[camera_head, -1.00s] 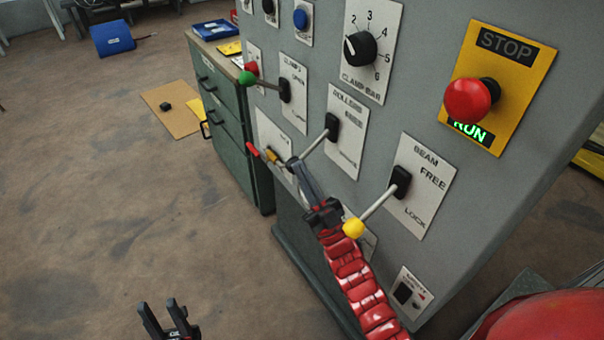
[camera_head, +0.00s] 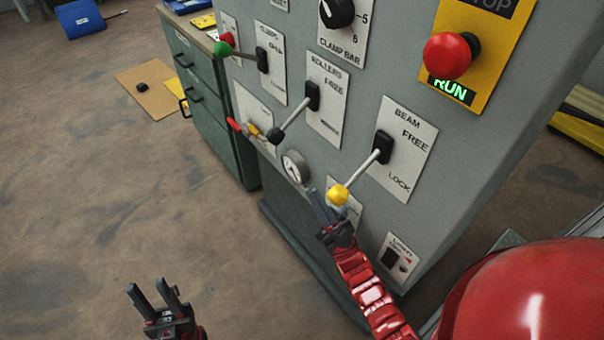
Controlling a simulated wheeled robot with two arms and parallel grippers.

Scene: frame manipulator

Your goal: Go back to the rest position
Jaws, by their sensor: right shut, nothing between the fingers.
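My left gripper (camera_head: 153,300) is at the bottom left, over bare floor. Its two fingers stand apart with nothing between them. My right gripper (camera_head: 320,205) is in front of the lower part of the grey control panel (camera_head: 475,190). Its fingers are close together and hold nothing. The tips are just below and left of the yellow knob of the beam lever (camera_head: 360,172). I cannot tell whether they touch the panel. The rollers lever (camera_head: 296,116), with its black knob, is above the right gripper.
A gauge (camera_head: 295,167) sits left of my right gripper. A red stop button (camera_head: 447,56) with a lit RUN sign is at the upper right. A green-handled lever (camera_head: 240,52) is at the upper left. A green drawer cabinet (camera_head: 205,110) stands behind.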

